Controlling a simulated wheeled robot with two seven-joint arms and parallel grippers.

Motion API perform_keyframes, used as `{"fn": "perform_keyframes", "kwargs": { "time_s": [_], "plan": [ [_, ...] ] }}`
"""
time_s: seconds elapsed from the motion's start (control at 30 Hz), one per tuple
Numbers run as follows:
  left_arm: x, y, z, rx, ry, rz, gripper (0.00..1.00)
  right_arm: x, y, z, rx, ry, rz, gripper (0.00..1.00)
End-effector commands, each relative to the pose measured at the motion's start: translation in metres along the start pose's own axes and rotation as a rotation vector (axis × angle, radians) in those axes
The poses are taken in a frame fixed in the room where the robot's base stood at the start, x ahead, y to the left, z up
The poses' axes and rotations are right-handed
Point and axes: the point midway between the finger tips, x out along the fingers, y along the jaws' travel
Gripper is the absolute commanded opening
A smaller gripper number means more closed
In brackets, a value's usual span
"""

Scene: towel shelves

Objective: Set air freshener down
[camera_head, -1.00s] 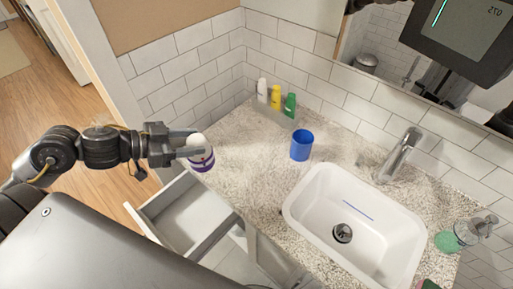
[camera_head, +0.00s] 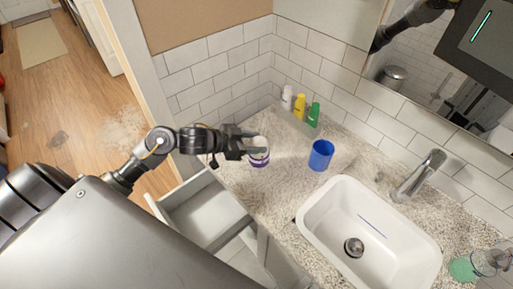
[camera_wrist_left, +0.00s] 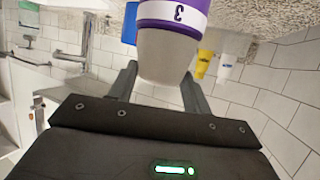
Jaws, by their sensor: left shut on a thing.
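The air freshener (camera_head: 260,158) is a white and purple container at the left part of the speckled counter (camera_head: 290,190) in the head view. My left gripper (camera_head: 256,150) is shut on it from the left. In the left wrist view the air freshener (camera_wrist_left: 168,45) sits between the two fingers, its purple band with a number toward the top edge. That view is upside down, with the counter at the top. I cannot tell whether its base touches the counter. My right gripper is not in view.
A blue cup (camera_head: 321,155) stands to the right, with white, yellow and green bottles (camera_head: 300,106) by the back wall. The sink (camera_head: 370,235) and faucet (camera_head: 420,175) are further right. An open drawer (camera_head: 205,210) juts out below the counter's front edge.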

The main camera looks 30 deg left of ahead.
Motion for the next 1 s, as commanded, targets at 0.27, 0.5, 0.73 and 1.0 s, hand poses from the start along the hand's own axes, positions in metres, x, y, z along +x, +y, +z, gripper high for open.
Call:
{"fn": "perform_keyframes", "kwargs": {
  "time_s": [0.27,0.5,0.73,1.0],
  "plan": [
    [0.011,-0.002,0.005,-0.002,0.003,0.001,0.05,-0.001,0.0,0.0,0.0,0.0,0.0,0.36],
    [0.021,-0.002,0.031,-0.001,0.001,0.0,0.05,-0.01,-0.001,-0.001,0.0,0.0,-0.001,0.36],
    [0.022,-0.002,0.034,0.001,0.0,0.0,0.5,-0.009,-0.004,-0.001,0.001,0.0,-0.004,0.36],
    [0.022,-0.002,0.034,0.001,0.0,-0.001,0.71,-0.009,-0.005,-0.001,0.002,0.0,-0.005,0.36]
  ]
}}
